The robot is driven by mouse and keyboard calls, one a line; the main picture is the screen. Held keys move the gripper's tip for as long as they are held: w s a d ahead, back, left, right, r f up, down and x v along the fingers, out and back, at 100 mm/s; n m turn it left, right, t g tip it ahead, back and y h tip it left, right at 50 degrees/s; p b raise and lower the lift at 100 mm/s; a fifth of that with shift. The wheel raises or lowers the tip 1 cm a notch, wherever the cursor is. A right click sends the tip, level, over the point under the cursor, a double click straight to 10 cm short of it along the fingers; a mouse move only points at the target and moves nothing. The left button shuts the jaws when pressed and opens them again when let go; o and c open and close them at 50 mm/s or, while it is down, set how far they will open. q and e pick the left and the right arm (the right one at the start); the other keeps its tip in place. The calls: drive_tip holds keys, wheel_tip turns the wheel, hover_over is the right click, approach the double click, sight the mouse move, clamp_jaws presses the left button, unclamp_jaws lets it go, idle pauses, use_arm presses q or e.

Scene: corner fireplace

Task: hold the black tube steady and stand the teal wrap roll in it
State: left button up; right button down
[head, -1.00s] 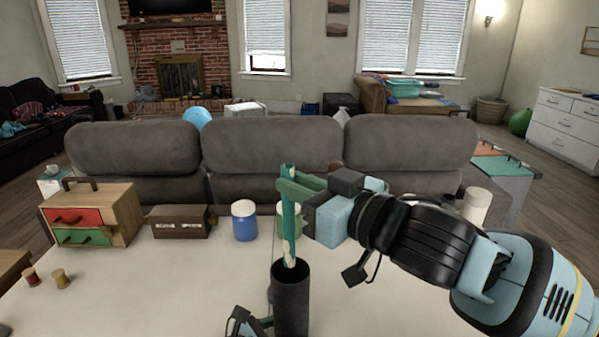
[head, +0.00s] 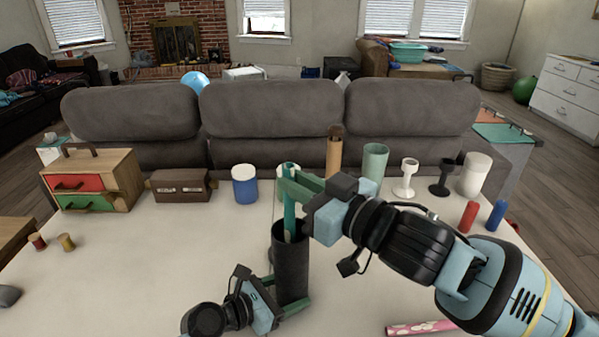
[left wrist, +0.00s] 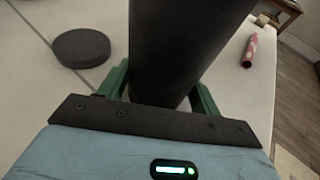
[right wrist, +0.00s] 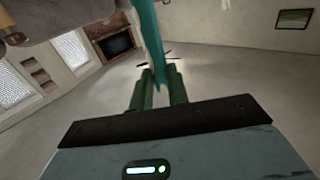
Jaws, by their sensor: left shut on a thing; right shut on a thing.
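The black tube (head: 291,265) stands upright on the white table. My left gripper (head: 281,294) is shut around its lower part, and the left wrist view shows the tube (left wrist: 178,50) between the green fingers. The teal wrap roll (head: 289,222) is upright above the tube, with its lower end at the tube's mouth and seemingly just inside the rim. My right gripper (head: 291,190) is shut on the roll's upper part. In the right wrist view the roll (right wrist: 151,40) runs between the fingers. The roll's bottom end is hidden.
A black disc (left wrist: 82,48) lies near the tube. A pink patterned roll (head: 422,327) lies at the front right. A wooden drawer box (head: 120,180), brown case (head: 181,185), blue jar (head: 244,184) and green cup (head: 375,162) line the back.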

sight(293, 212)
drive_tip(key=shift+f, duration=3.2)
drive_tip(key=c, duration=1.3)
unclamp_jaws()
drive_tip(key=v, duration=1.2)
use_arm(q)
drive_tip(key=o, duration=0.8)
